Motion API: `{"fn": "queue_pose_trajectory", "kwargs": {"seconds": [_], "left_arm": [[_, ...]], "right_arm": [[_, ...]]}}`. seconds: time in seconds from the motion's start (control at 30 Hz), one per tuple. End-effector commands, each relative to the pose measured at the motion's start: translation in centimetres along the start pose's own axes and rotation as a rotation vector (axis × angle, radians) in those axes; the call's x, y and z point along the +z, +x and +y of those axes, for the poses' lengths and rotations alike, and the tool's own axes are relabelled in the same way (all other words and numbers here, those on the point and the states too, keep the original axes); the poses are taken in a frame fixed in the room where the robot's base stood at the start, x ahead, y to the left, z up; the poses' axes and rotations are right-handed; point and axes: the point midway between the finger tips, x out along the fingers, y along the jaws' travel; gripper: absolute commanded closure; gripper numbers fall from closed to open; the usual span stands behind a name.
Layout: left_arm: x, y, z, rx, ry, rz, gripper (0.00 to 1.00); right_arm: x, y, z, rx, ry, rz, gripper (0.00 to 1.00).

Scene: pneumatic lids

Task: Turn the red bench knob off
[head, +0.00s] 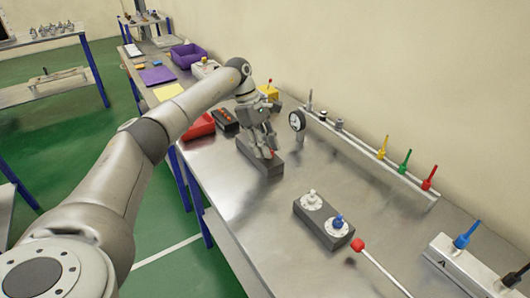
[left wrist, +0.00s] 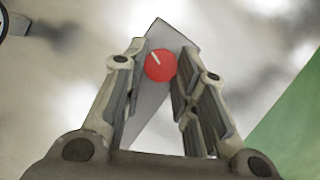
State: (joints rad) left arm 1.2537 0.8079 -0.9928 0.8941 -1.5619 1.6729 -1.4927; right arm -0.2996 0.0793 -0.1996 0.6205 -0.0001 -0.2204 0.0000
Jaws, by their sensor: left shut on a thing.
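The red bench knob (left wrist: 160,66) is a round red disc with a white pointer line, seen in the left wrist view. The line points up and slightly left in that picture. The knob sits on a dark grey box (head: 262,166) on the bench. My left gripper (head: 271,153) reaches down over this box, and its fingers stand on both sides of the knob, shut on it. In the head view the fingers mostly hide the knob. My right gripper is not in view.
A grey box (head: 324,228) with a white and a blue knob stands nearer on the metal bench (head: 240,195). A red-tipped rod (head: 380,267) lies beside it. A rail (head: 370,152) with a gauge and coloured valves runs along the wall. Red and black boxes stand behind my gripper.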

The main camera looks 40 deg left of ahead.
Motion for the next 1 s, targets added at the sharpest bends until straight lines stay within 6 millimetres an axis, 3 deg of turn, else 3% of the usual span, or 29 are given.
{"fn": "queue_pose_trajectory", "kwargs": {"seconds": [0.5,1.0], "left_arm": [[0.1,0.0,0.6,-0.134,0.334,0.002,0.97],[0.1,-0.1,0.6,-0.166,0.411,0.003,0.97]], "right_arm": [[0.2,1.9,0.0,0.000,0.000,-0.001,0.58],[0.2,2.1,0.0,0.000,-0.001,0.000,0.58]]}}
